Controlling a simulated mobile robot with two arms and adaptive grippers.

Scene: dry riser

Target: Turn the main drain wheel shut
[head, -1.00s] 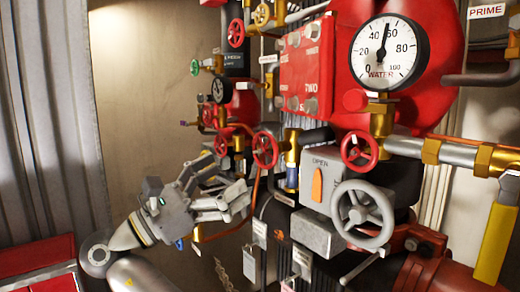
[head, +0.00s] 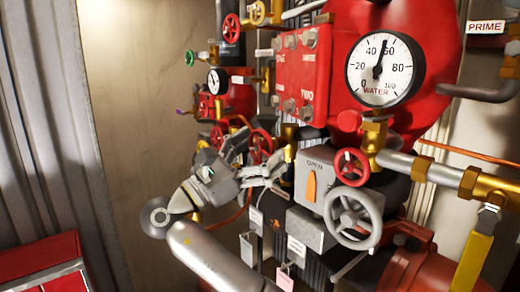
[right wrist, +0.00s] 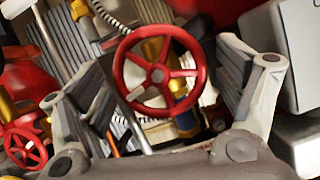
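My right gripper (head: 272,172) shows in the head view among the pipework, left of the grey box marked OPEN. In the right wrist view its two fingers are spread wide and nothing is clamped between them. A red five-spoked handwheel (right wrist: 160,75) fills the gap between the fingers in that view, and I see no clear contact. It seems to be the small red wheel (head: 262,143) just above the fingers in the head view, partly hidden. I can read no main drain label on it. My left gripper is not in view.
A larger grey handwheel (head: 353,219) and another red wheel (head: 350,166) stand to the right. The water gauge (head: 385,70) is above them. Another red wheel (right wrist: 25,142) sits by the left finger in the right wrist view. Tags (head: 285,278) hang below my gripper.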

